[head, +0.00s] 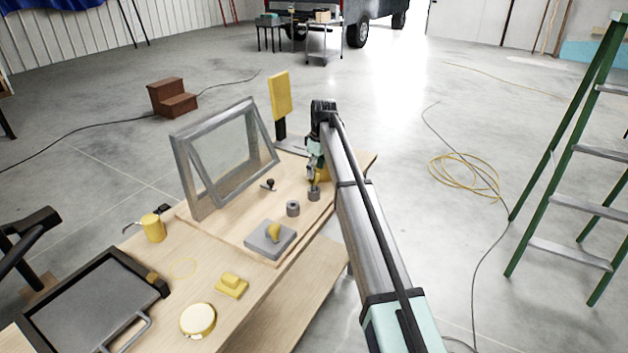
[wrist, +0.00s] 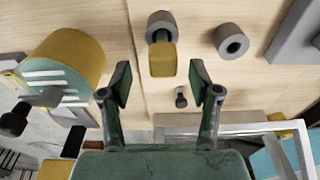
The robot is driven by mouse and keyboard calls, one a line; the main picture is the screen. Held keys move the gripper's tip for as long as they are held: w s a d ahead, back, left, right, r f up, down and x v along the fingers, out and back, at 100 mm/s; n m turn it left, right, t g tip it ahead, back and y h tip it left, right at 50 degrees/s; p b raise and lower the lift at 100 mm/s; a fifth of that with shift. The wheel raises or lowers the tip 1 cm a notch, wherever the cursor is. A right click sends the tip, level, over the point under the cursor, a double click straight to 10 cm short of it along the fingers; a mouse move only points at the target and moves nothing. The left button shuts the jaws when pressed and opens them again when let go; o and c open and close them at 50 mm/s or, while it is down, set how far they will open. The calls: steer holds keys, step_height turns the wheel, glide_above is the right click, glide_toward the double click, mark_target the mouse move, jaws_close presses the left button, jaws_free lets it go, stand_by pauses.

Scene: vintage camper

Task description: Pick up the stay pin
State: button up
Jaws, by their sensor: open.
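What looks like the stay pin (wrist: 163,60) has a yellow block-shaped head, seen in the wrist view with its dark shank in a grey round holder (wrist: 161,22). My gripper (wrist: 160,84) is open and empty. The yellow head shows between its two fingers, just beyond the tips, and does not appear to be touched. In the head view my gripper (head: 313,180) is over the far right part of the wooden bench, just above a grey cylinder (head: 314,194). The pin is hard to make out there beside the arm.
A hollow grey cylinder (wrist: 231,41) stands close by. A grey block with a yellow knob (head: 270,240) lies nearer. A tilted framed window (head: 179,165) stands to the left. A large yellow drum (wrist: 75,52) is left of the fingers in the wrist view.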

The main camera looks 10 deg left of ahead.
mark_target(314, 186)
steer(key=shift+a+f+p, duration=0.2)
steer(key=shift+f+p, duration=0.4)
steer(key=shift+f, duration=0.75)
steer(key=shift+a+f+p, duration=0.2)
steer(key=shift+f+p, duration=0.35)
steer(key=shift+f, duration=0.75)
jaws_close()
